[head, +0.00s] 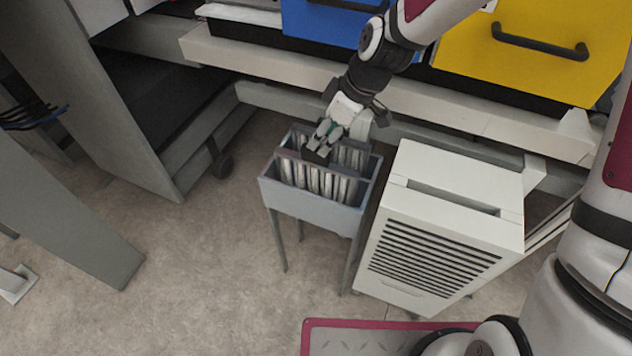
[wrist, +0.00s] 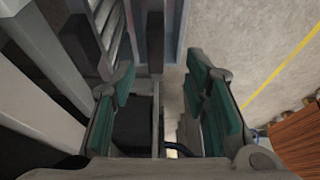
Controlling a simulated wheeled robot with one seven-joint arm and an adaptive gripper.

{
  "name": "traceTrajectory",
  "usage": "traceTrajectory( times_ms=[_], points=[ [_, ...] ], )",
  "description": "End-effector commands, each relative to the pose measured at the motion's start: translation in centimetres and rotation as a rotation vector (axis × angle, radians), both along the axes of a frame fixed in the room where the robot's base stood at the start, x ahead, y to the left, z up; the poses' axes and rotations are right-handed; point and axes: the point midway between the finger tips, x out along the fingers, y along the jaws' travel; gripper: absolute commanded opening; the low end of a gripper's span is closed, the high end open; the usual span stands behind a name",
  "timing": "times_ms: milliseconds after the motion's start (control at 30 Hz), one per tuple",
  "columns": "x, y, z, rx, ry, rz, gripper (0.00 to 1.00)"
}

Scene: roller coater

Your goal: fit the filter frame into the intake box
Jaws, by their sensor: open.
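Which one is the task's frame I cannot tell. The intake box (head: 432,240) is white, with a long open slot in its top and dark louvres in front, just right of the rack. My gripper (head: 322,143) is over the rack's middle, by its crossbar. In the wrist view my gripper (wrist: 166,105) has its green-padded fingers apart, with a dark grey bar (wrist: 155,35) beyond the gap between them. No frame is visibly held; contact is unclear.
A workbench with a pale front beam (head: 270,65) and blue and yellow drawers (head: 535,45) runs behind the rack and box. A grey panel (head: 85,90) stands at left. Floor (head: 200,270) is clear in front of the rack.

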Motion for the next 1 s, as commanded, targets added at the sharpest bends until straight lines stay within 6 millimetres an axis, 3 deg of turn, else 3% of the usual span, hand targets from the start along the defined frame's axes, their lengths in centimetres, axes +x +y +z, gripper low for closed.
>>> traceTrajectory(
  times_ms=[100, 367, 633, 967, 1000],
  points=[
    [0.2, 0.7, -1.7, 0.0, 0.001, 0.002, 0.42],
    [0.5, 1.2, -3.3, 0.0, 0.002, -0.001, 0.42],
    [1.3, 2.1, -6.8, -0.001, 0.001, 0.0, 0.42],
    [1.4, 2.3, -7.4, 0.0, -0.001, -0.001, 0.42],
    [1.4, 2.3, -7.4, 0.0, -0.001, -0.001, 0.35]
  ],
)
